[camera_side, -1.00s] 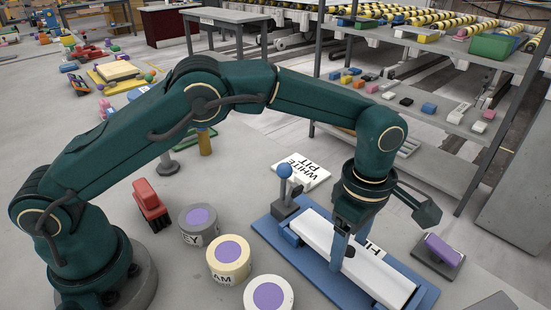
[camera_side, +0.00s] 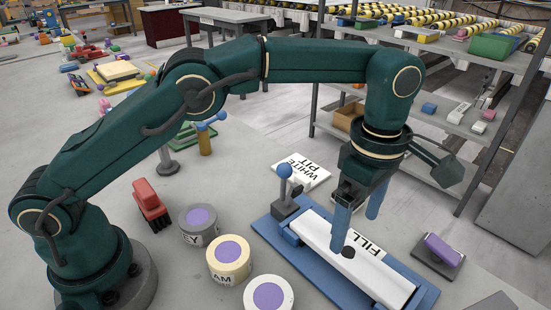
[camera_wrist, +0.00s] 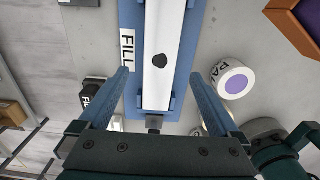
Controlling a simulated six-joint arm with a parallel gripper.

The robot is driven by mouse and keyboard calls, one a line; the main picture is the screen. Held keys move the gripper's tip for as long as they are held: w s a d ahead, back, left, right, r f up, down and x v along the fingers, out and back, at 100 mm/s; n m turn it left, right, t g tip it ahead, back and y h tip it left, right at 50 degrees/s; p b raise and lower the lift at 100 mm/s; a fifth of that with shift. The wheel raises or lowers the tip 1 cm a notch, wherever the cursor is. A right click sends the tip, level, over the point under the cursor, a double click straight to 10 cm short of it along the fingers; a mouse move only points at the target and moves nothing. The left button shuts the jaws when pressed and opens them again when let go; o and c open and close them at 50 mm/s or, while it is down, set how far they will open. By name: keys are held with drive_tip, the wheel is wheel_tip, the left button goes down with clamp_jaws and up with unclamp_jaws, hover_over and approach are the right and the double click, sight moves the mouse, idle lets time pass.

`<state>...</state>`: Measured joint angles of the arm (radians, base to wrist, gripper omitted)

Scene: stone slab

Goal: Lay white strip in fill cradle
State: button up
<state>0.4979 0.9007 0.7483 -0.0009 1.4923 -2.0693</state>
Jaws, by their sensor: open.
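The long white strip (camera_side: 384,279) lies lengthwise in the blue fill cradle (camera_side: 297,258), between its raised end and side pieces. A dark spot (camera_side: 348,252) marks the strip near its middle. The FILL label (camera_side: 368,245) shows beside the strip. In the wrist view the strip (camera_wrist: 170,25) runs straight along the cradle (camera_wrist: 186,45), with the label (camera_wrist: 127,50) to its left. My gripper (camera_side: 355,233) is open and empty above the strip. In the wrist view its fingers (camera_wrist: 160,73) stand apart, one on each side of the strip.
A blue-knobbed post (camera_side: 285,185) stands at the cradle's far left end. The WHITE PIT plate (camera_side: 303,171) lies behind. Round purple-topped pots, including a cream one (camera_side: 229,262), sit left. A purple block on a dark stand (camera_side: 440,250) is at the right.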

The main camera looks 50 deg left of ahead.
drive_tip(key=shift+r, duration=0.55)
drive_tip(key=s+a+r+m+t, duration=0.2)
drive_tip(key=s+a+r+m, duration=0.2)
drive_tip(key=a+r+m, duration=0.5)
drive_tip(key=s+a+f+m+t, duration=0.3)
drive_tip(key=s+a+m, duration=0.6)
drive_tip(key=s, duration=0.3)
drive_tip(key=shift+f+t, duration=0.3)
drive_tip(key=shift+s, duration=0.1)
